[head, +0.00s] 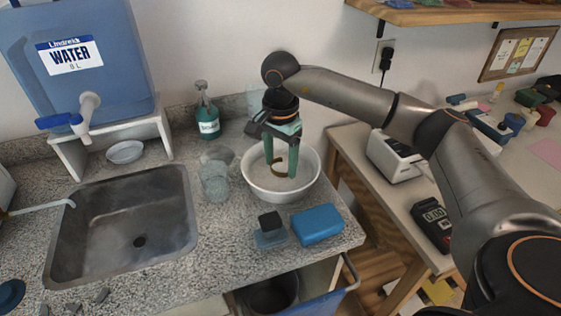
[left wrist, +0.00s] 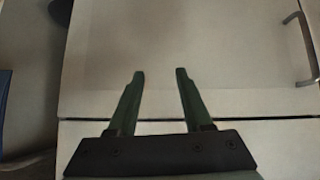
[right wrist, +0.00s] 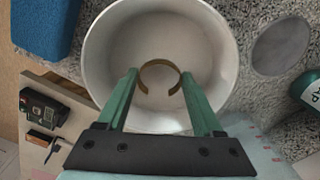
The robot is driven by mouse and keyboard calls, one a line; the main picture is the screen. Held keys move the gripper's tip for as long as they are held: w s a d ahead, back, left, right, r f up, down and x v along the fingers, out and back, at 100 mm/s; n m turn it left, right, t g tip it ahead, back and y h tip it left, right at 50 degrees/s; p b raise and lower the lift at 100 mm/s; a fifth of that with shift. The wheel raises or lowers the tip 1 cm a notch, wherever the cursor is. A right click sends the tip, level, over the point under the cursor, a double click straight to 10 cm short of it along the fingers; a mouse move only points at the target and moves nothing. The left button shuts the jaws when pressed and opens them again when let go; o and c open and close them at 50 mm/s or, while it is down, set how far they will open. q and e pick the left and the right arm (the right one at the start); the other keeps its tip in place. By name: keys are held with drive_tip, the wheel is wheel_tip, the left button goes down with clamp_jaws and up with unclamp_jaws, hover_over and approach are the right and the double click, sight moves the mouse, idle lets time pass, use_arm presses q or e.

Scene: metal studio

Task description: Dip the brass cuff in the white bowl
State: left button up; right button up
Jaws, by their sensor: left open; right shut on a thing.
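The brass cuff (right wrist: 161,65) is an open ring held at the fingertips of my right gripper (right wrist: 160,85). In the head view the cuff (head: 279,170) hangs below the green fingers of my right gripper (head: 281,158), within the rim of the white bowl (head: 307,184). The right wrist view shows the bowl (right wrist: 97,60) around and beneath the cuff. I cannot tell whether the cuff touches the bowl's bottom or any liquid. My left gripper (left wrist: 160,75) is open and empty in front of a pale cabinet front; it is not in the head view.
The bowl stands on the speckled counter near its right end. A blue sponge (head: 318,224) and a small dark-topped block (head: 270,230) lie in front. A sink (head: 122,228) is at left.

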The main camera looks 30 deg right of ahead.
wheel_tip(320, 180, up, 7)
drive_tip(key=p, duration=0.4)
drive_tip(key=shift+p, duration=0.3)
idle(1.7)
idle(0.6)
idle(1.3)
wheel_tip(320, 180, up, 4)
drive_tip(key=p, duration=0.3)
idle(0.4)
